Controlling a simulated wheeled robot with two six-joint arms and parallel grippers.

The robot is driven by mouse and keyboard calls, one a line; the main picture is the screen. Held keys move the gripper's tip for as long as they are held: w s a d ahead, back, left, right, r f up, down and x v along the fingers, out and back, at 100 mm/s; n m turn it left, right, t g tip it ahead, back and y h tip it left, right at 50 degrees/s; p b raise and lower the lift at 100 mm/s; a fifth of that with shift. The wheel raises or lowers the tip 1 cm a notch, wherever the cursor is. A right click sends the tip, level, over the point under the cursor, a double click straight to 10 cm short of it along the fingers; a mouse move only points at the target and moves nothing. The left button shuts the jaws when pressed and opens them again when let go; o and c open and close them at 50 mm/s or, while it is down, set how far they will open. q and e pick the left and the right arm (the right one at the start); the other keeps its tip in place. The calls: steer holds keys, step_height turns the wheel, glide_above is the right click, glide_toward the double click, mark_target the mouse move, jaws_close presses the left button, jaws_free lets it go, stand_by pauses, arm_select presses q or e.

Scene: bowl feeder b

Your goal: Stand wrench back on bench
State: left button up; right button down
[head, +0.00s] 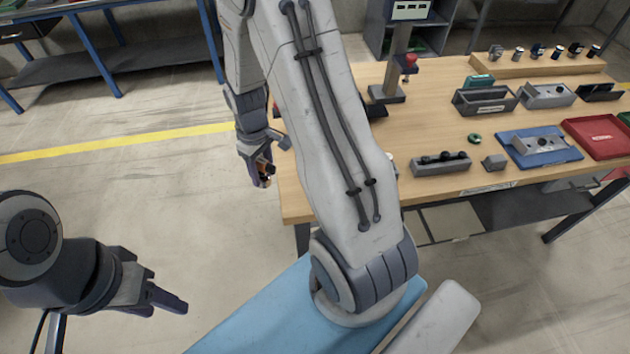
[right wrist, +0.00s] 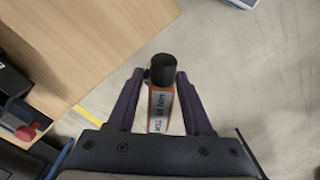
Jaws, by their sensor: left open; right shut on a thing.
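My right gripper (head: 258,172) is shut on a small orange thing (right wrist: 161,105) with a black round end and a white label. In the right wrist view it sits between the two fingers, and its lower end is hidden. I cannot tell whether it is the wrench; I see no other clear wrench. In the head view my right gripper is beyond the bench's left edge, with floor behind it. The wooden bench (head: 440,85) also shows in the right wrist view (right wrist: 100,40). My left gripper (head: 152,286) is open and empty over the floor at lower left.
On the bench stand a display post (head: 390,75), a grey block with black knobs (head: 440,163), a blue mat (head: 570,155), a red tray (head: 602,125) and a wooden rack (head: 510,68) of small parts. Bare wood lies between the post and the knobbed block.

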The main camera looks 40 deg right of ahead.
steer(key=s+d+r+n+p, duration=0.15)
steer(key=d+n, duration=0.25)
steer(key=d, duration=0.7)
steer(key=s+d+r+n+p, duration=0.1)
steer(key=s+d+r+n, duration=0.3)
steer(key=d, duration=0.8)
steer(key=shift+n, duration=0.3)
steer(key=a+f+p, duration=0.1)
steer(key=a+f, duration=0.1)
steer(key=a, duration=0.2)
steer(key=a+f+p, duration=0.1)
steer(key=a+f, duration=0.2)
steer(key=a+f+p, duration=0.1)
steer(key=a+f, duration=0.2)
steer(key=a, duration=0.1)
steer(key=shift+w+a+p, duration=0.3)
steer(key=shift+a+p, duration=0.05)
steer(key=shift+p, duration=0.05)
step_height(320, 180, down, 3)
steer(key=shift+f+p, duration=0.2)
steer(key=shift+p, duration=0.6)
steer(key=shift+f, duration=0.3)
steer(key=shift+f, duration=0.2)
steer(key=shift+c, duration=1.5)
jaws_free()
